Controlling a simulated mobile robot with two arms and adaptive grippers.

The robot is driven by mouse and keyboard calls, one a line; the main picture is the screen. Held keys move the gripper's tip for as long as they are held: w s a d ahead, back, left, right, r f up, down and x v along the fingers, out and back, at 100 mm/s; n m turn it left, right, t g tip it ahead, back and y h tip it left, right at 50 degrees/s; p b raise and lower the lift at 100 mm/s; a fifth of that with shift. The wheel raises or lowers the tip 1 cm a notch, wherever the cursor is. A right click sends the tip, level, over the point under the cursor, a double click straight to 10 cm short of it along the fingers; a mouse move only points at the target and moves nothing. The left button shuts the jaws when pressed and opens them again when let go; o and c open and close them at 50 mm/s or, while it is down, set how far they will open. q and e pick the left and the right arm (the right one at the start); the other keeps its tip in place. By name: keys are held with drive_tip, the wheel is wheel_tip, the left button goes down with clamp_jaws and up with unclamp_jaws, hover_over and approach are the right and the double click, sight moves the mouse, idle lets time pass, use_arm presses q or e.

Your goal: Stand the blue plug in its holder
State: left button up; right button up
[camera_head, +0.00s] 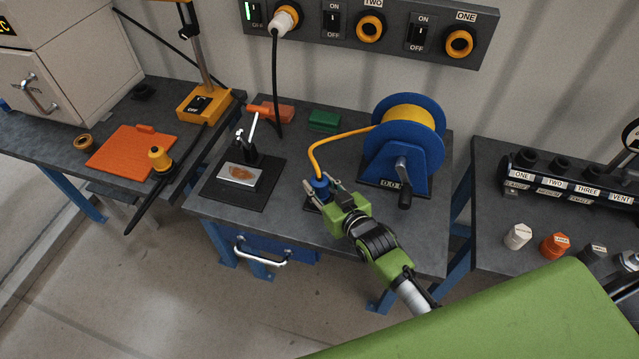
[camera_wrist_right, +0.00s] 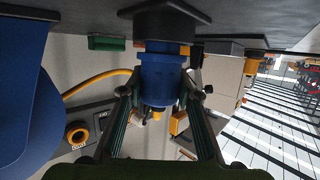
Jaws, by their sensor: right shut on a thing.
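The blue plug (camera_head: 320,187) stands roughly upright on the middle table, left of the cable reel, with a yellow cable from its top. My right gripper (camera_head: 322,190) is shut on it from the front. In the right wrist view, which shows the table at the top, the plug (camera_wrist_right: 160,78) is between the two fingers. Its far end meets the dark holder (camera_wrist_right: 166,22); how deep it sits in the holder cannot be told. In the head view the holder is mostly hidden by the gripper. My left gripper is not in view.
The blue reel (camera_head: 418,130) with yellow cable stands close right of the plug. A dark plate with a clamp stand (camera_head: 235,195) lies to the left. A green block (camera_head: 324,120) and a red-orange block (camera_head: 278,113) lie behind. A socket panel (camera_head: 400,48) hangs on the wall.

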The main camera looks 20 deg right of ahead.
drive_tip(key=shift+f, duration=0.25)
drive_tip(key=o, duration=1)
drive_tip(key=v, duration=1.2)
